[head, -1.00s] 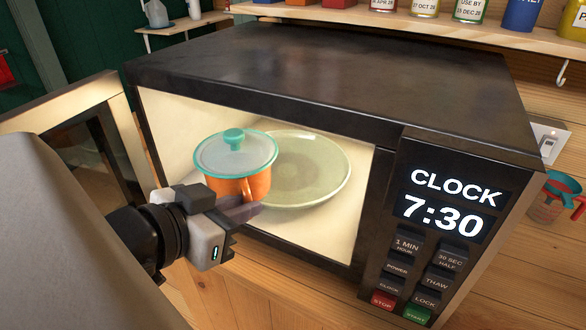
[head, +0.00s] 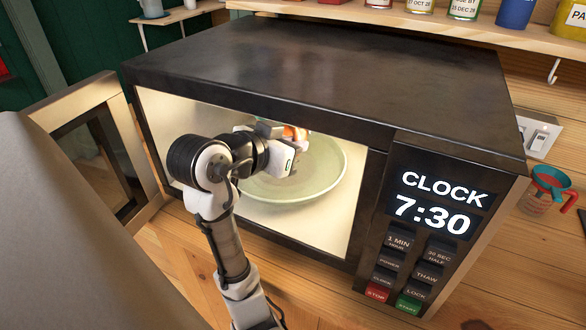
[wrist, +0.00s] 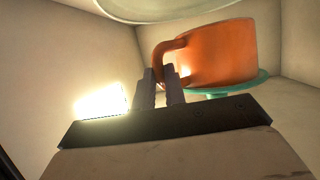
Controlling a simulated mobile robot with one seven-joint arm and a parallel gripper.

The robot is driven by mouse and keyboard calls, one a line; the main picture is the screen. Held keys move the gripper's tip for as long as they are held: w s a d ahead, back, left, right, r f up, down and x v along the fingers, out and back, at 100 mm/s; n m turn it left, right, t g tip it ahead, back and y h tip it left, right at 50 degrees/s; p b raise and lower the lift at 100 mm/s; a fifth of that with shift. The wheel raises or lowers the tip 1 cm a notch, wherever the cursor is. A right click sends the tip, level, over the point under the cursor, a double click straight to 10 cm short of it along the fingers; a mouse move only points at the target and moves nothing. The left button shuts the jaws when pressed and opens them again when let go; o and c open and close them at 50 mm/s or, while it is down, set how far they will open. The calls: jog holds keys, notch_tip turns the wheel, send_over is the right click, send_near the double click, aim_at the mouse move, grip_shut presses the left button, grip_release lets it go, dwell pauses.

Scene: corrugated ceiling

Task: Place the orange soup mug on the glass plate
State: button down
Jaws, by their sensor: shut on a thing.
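The orange soup mug (head: 301,133) is inside the lit microwave, mostly hidden behind my gripper in the head view. The wrist view, which looks upside down, shows the orange mug (wrist: 222,52) with its teal-rimmed lid (wrist: 245,88). My gripper (wrist: 163,80) is shut on the mug's handle. The pale green glass plate (head: 322,178) lies on the microwave floor, and its edge shows at the top of the wrist view (wrist: 165,8). The mug is over or behind the plate's far part; I cannot tell whether they touch.
The black microwave (head: 330,75) has its door (head: 95,150) open at the left. Its walls and ceiling enclose my gripper closely. The control panel (head: 425,240) is at the right. A measuring cup (head: 548,188) stands farther right. A shelf with cans runs above.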

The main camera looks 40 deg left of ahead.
jog(key=shift+f+p, duration=0.5)
jog(key=shift+f, duration=2.45)
jog(key=shift+w+f+p, duration=0.15)
jog(key=shift+f+p, duration=0.15)
jog(key=shift+f, duration=0.15)
jog(key=shift+f, duration=0.1)
jog(key=c, duration=1.5)
grip_release()
jog(key=shift+o, duration=0.2)
jog(key=b+v, duration=0.1)
jog(key=v, duration=1.1)
jog(key=shift+d, duration=0.1)
